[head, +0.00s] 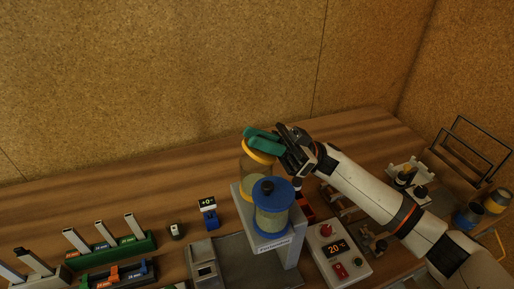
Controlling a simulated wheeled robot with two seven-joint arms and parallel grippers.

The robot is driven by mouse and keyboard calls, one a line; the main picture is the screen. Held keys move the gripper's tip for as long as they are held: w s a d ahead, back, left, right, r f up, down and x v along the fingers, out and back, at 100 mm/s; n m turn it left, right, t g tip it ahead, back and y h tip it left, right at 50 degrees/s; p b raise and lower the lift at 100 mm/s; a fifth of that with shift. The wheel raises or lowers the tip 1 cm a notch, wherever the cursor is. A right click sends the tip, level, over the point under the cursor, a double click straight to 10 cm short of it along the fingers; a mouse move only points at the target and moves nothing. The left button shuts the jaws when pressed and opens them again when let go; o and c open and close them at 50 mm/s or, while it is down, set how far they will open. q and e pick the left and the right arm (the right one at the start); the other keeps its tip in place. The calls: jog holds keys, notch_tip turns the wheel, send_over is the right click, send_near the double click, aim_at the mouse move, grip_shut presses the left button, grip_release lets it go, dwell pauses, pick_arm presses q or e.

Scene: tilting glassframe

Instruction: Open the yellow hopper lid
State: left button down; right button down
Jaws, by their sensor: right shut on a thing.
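The yellow hopper (256,177) is a clear cylinder with a yellow top, at the back of a grey stand. Its yellow lid (261,157) shows partly as a yellow band under my right gripper. My right gripper (262,138) has teal fingers and reaches in from the right over the lid. It is shut on the lid at its top; the fingers hide the point of grip. I cannot tell whether the lid is seated or lifted. My left gripper is not in view.
A second hopper with a blue lid (285,189) and black knob stands just in front. A control box (339,252) with a display is at right of the stand. Green and dark racks (110,254) are at left. A black wire frame (470,150) stands far right. The back left table is clear.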

jog(key=shift+d+r, duration=0.1)
dwell(0.4)
jog(key=c, duration=1.3)
grip_release()
jog(key=shift+c, duration=0.2)
jog(key=b+v, duration=0.6)
jog(key=v, duration=0.6)
jog(key=shift+o, duration=0.2)
